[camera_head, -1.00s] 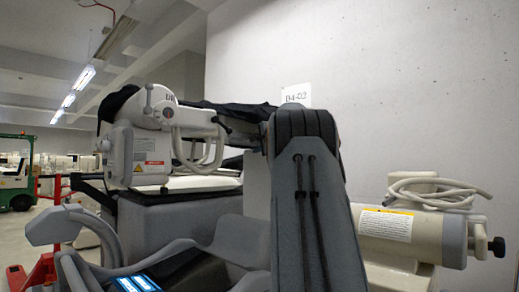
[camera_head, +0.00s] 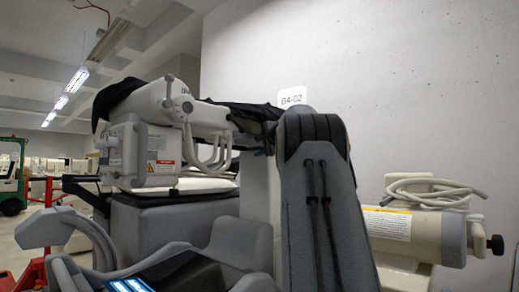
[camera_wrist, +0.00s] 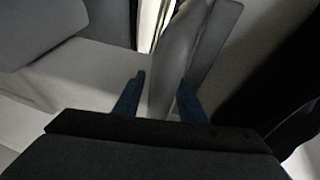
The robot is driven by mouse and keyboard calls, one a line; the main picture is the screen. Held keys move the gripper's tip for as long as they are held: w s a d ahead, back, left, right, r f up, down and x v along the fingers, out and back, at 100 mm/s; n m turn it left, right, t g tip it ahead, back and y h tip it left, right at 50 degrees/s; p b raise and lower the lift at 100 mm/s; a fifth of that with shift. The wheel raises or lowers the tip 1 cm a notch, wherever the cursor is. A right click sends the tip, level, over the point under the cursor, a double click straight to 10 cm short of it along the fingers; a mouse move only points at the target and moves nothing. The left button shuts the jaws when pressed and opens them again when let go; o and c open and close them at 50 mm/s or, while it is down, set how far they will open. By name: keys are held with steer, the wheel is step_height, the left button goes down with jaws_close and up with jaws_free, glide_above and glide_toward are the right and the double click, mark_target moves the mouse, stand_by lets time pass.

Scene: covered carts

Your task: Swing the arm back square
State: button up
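A white machine arm (camera_head: 205,117) lies across the left half of the head view, partly draped in black cloth (camera_head: 245,113). Its boxy end housing (camera_head: 136,153) carries a red-marked label and hangs over a grey cart body (camera_head: 150,228). My own grey arm link with two cables hides the arm's right part. My gripper (camera_wrist: 160,82) shows only in the wrist view, with two blue fingers apart. A pale grey rounded bar (camera_wrist: 172,55) stands between or just beyond them. I see a gap at the left finger; contact at the right cannot be told.
A second beige machine (camera_head: 414,230) with a coiled cable stands at the right. A concrete wall (camera_head: 370,80) with a sign (camera_head: 292,96) closes the back. A green forklift (camera_head: 12,178) is at far left. Open floor shows only at the left.

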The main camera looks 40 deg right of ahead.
steer(key=b+v, duration=0.2)
steer(key=v, duration=0.5)
steer(key=shift+s, duration=0.35)
steer(key=shift+a+r, duration=0.1)
